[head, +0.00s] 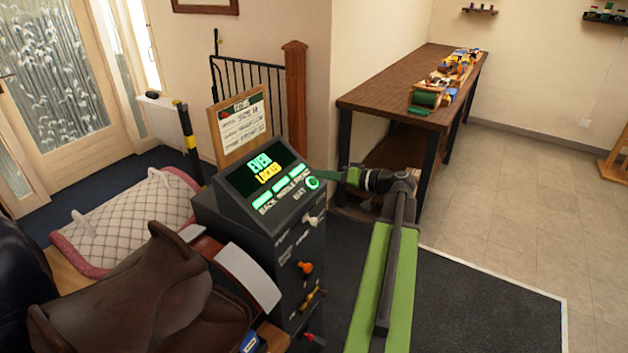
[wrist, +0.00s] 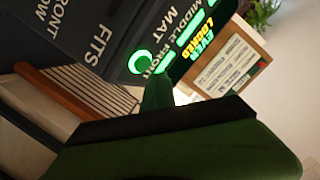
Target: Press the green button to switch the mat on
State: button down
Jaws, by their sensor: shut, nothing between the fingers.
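The round green button (head: 313,183) glows at the right end of the dark console's (head: 225,195) sloped panel. In the wrist view the button (wrist: 142,62) shows as a bright green ring near the word MAT. The console's screen (head: 262,170) shows lit text above glowing labels BACK, MIDDLE and FRONT. In the wrist view my fingertips (wrist: 157,88) are just below the button. I cannot tell whether they touch the panel.
A brown saddle (head: 160,295) stands in front of the console at the left. A quilted pad with a pink border (head: 130,220) lies behind it. A framed notice (head: 240,122) stands behind the screen. A long brown table (head: 405,80) is at the back right. Tiled floor (head: 530,190) is clear.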

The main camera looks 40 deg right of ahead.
jog(key=s+r+p, duration=0.2)
jog(key=r+p, duration=0.1)
jog(key=s+r+p, duration=0.1)
jog(key=shift+d+r, duration=0.35)
jog(key=shift+d, duration=0.05)
